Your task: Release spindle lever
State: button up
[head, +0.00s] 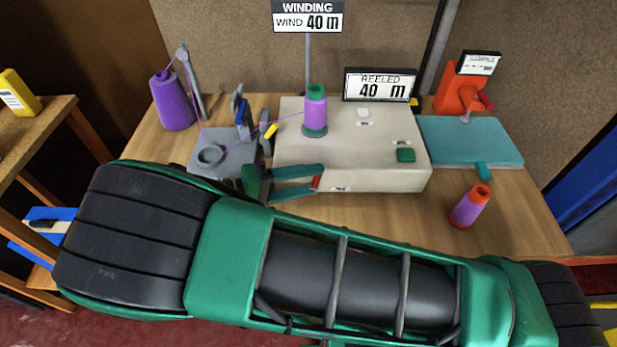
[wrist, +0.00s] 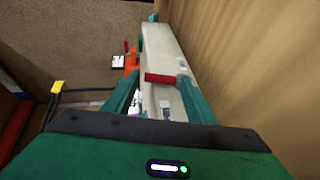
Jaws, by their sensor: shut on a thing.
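The winder (head: 350,165) is a cream box on the table, with a green spool wound with purple thread (head: 315,105) upright on top at its left. The red spindle lever (head: 316,184) is at the box's front, its body partly hidden by my gripper. In the wrist view the red lever (wrist: 160,78) lies across between the fingers. My gripper (head: 318,177) has its green fingers shut on the lever; it also shows in the wrist view (wrist: 158,82).
A purple thread cone (head: 171,100) and a grey thread guide plate (head: 215,150) stand left. A sign reads REELED 40 m (head: 380,85). A teal mat (head: 472,140), an orange device (head: 458,95) and an orange-purple spool (head: 470,206) are right. My arm covers the front.

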jog(key=shift+a+f+h, duration=0.2)
jog(key=shift+a+h, duration=0.05)
jog(key=shift+h, duration=0.05)
dwell(0.4)
jog(key=o, duration=1.1)
jog(key=shift+c, duration=0.2)
jog(key=shift+v, duration=5.3)
jog(key=shift+s, duration=0.1)
jog(key=shift+s+f, duration=0.1)
